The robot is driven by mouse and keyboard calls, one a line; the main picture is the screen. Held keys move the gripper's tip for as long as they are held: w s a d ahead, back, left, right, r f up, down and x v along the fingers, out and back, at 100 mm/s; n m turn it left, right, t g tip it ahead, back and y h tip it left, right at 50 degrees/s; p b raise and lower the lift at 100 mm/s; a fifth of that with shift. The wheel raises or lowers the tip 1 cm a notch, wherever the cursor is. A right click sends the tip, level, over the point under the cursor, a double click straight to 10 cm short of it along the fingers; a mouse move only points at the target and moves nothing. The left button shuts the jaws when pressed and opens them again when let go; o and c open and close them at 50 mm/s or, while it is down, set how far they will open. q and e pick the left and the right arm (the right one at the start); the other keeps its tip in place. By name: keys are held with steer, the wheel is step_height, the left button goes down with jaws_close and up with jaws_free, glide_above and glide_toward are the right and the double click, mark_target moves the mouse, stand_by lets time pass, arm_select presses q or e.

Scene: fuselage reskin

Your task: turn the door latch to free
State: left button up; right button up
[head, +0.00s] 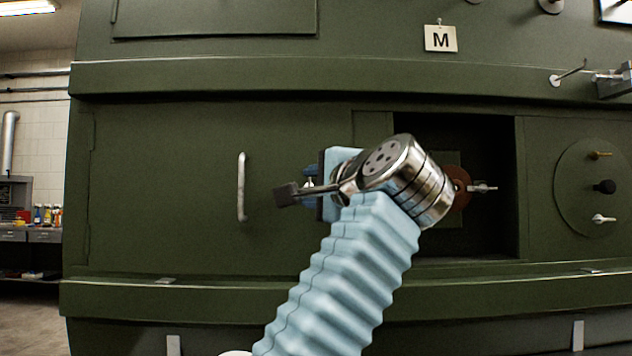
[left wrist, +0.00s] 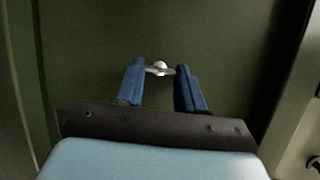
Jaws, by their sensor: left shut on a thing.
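A green door panel (head: 165,190) with a silver vertical pull handle (head: 241,187) fills the left of the head view. The small silver latch (left wrist: 160,68) sits on the green surface in the left wrist view, spanning the gap between the blue fingertips. My left gripper (head: 310,187) is at the door's right part, shut on the latch (head: 308,182). My wrist and fingers hide most of the latch in the head view, so its angle is hard to tell. My right gripper is not in view.
An open dark recess (head: 490,225) with a reddish-brown disc and a silver fitting lies right of my wrist. A round plate (head: 598,187) with several knobs is further right. Ledges run above and below the door.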

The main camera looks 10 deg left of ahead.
arm_select(q)
steer(key=shift+n+g, duration=0.3)
steer(key=shift+n, duration=0.1)
steer(key=o, duration=1)
steer(key=shift+a, duration=0.1)
steer(key=shift+o, duration=0.2)
steer(key=v, duration=1.4)
steer(key=shift+b, duration=0.45)
steer(key=shift+w+f, duration=0.1)
steer(key=shift+f, duration=0.1)
